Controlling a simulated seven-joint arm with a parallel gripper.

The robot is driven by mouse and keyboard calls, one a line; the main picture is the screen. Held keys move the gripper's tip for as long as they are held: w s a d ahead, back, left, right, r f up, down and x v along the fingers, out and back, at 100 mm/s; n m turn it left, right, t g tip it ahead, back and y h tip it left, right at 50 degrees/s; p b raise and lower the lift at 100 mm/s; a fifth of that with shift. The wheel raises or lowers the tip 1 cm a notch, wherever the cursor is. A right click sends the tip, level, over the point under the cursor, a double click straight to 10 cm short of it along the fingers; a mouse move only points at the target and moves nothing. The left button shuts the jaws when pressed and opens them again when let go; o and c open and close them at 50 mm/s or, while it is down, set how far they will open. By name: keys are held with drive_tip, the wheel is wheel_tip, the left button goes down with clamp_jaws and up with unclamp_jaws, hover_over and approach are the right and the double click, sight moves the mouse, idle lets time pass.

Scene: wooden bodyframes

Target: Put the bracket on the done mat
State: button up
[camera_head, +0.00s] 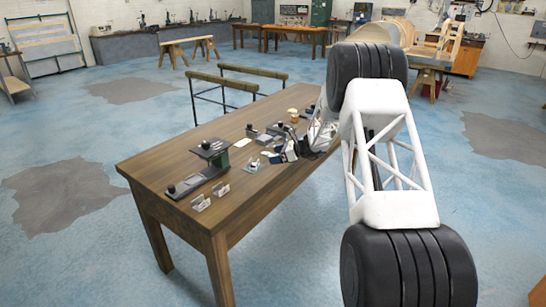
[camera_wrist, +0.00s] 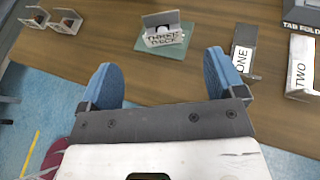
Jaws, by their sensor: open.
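My gripper (camera_wrist: 158,62) is open, with its two blue fingers spread wide and nothing between them. In the head view my gripper (camera_head: 279,156) is low over the table's near right side. Beyond the fingertips in the wrist view lies a small green mat (camera_wrist: 143,43). A bent grey metal bracket (camera_wrist: 160,22) stands on it, with a lettered front that I cannot read surely. The fingers are apart from it. In the head view the mat (camera_head: 246,169) shows small, left of my gripper. No mat lettering is clearly readable as "done".
Two small angled holders (camera_wrist: 67,22) stand at upper left. A dark press-like fixture (camera_head: 212,150) stands at the table's left. Bare wooden table (camera_head: 165,160) lies beyond it.

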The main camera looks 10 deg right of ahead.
idle(0.6)
drive_tip(key=s+a+r+n+g+h, duration=0.15)
drive_tip(key=s+r+n, duration=0.25)
drive_tip(key=s+r, duration=0.55)
drive_tip(key=s+a+r+n+g+h, duration=0.15)
drive_tip(key=s+r+n, duration=0.35)
drive_tip(key=s, duration=0.8)
drive_tip(key=s+a+r+n+g+h, duration=0.1)
drive_tip(key=s+a+r+n+h, duration=0.15)
drive_tip(key=s+r, duration=0.7)
drive_tip(key=s+d+n+h, duration=0.1)
drive_tip(key=s+n+h, duration=0.1)
drive_tip(key=s, duration=1.1)
drive_tip(key=s+d+n+t+h, duration=0.1)
drive_tip(key=s+n, duration=0.4)
drive_tip(key=s, duration=0.8)
drive_tip(key=s+d+n+h, duration=0.3)
drive_tip(key=s+h, duration=0.1)
drive_tip(key=s, duration=0.9)
drive_tip(key=shift+s+d+f+n+t, duration=0.2)
drive_tip(key=shift+s+f+n+t, duration=0.1)
drive_tip(key=shift+f+n, duration=0.1)
